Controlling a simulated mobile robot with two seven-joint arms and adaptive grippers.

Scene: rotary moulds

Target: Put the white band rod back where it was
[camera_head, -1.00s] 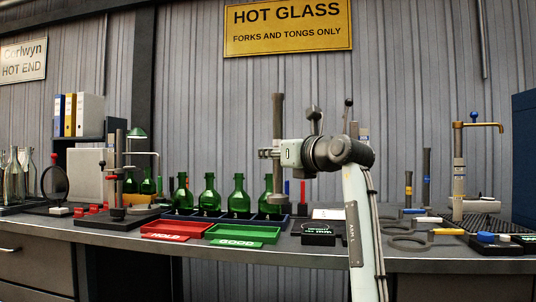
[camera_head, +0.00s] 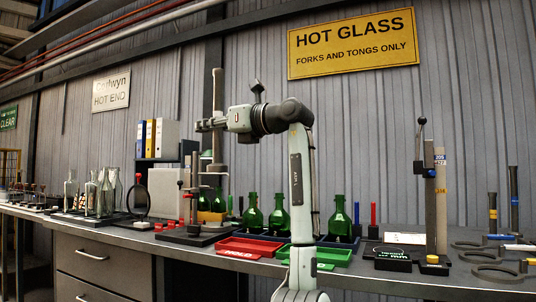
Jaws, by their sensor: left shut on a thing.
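My left gripper (camera_head: 212,124) is shut on a tall brown-grey rod (camera_head: 218,92) and holds it upright. My right gripper is not in view.
Green bottles (camera_head: 279,216) stand behind a red tray (camera_head: 250,247) and a green tray (camera_head: 325,256). A tall post marked 205 (camera_head: 438,200) rises right of them. Dark rings (camera_head: 497,272) lie at right.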

